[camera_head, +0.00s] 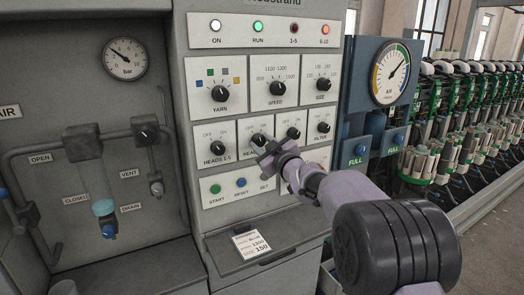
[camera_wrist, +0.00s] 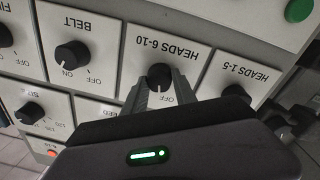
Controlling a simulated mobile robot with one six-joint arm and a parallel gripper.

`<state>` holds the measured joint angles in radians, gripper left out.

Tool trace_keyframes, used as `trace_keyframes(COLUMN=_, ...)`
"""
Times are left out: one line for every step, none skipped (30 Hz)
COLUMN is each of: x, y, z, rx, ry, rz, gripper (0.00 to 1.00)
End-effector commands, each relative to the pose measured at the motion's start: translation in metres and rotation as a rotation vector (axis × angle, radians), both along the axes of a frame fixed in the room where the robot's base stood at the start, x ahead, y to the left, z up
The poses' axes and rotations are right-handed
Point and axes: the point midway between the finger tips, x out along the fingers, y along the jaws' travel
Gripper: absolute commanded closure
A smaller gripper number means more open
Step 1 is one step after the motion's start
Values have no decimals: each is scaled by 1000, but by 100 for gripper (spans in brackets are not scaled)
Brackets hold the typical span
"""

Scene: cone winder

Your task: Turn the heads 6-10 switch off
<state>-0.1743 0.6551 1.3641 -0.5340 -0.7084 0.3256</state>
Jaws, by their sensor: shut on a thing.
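The heads 6-10 switch (camera_wrist: 159,75) is a black rotary knob on a white plate labelled HEADS 6-10, seen upside down in the wrist view. My gripper (camera_wrist: 160,86) has one finger on each side of this knob and is shut on it. The OFF mark shows between the fingers; the ON mark is hidden, and I cannot tell where the pointer stands. In the head view, my gripper (camera_head: 264,147) covers much of this plate, and part of the knob (camera_head: 257,139) shows behind it.
The heads 1-5 knob (camera_head: 215,147) is close on the left, and the belt knob (camera_head: 293,133) is close on the right. The speed knob (camera_head: 277,88) is above. The 6-10 lamp (camera_head: 325,29) glows red; the 1-5 lamp (camera_head: 293,28) is dark.

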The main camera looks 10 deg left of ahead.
Motion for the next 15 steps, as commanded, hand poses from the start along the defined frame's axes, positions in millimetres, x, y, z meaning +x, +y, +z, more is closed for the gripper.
trace_keyframes(x=0, y=0, z=-3, rx=-27, ry=-18, rz=-1, gripper=100)
trace_keyframes(x=0, y=0, z=-3, rx=-43, ry=-29, rz=0, gripper=100)
trace_keyframes(x=0, y=0, z=-3, rx=-66, ry=-44, rz=0, gripper=100)
trace_keyframes(x=0, y=0, z=-3, rx=-81, ry=-54, rz=-1, gripper=100)
trace_keyframes(x=0, y=0, z=-3, rx=-96, ry=-65, rz=0, gripper=100)
trace_keyframes(x=0, y=0, z=-3, rx=-115, ry=-77, rz=0, gripper=100)
trace_keyframes(x=0, y=0, z=-2, rx=-128, ry=-86, rz=1, gripper=100)
trace_keyframes(x=0, y=0, z=-2, rx=-139, ry=-93, rz=0, gripper=100)
trace_keyframes(x=0, y=0, z=-2, rx=-154, ry=-103, rz=0, gripper=100)
trace_keyframes(x=0, y=0, z=-2, rx=-164, ry=-110, rz=0, gripper=100)
trace_keyframes(x=0, y=0, z=-2, rx=-172, ry=-116, rz=0, gripper=100)
trace_keyframes(x=0, y=0, z=-2, rx=-183, ry=-123, rz=-1, gripper=100)
trace_keyframes(x=0, y=0, z=-2, rx=-191, ry=-128, rz=0, gripper=100)
trace_keyframes(x=0, y=0, z=-2, rx=-197, ry=-132, rz=0, gripper=100)
trace_keyframes(x=0, y=0, z=-2, rx=-205, ry=-137, rz=0, gripper=100)
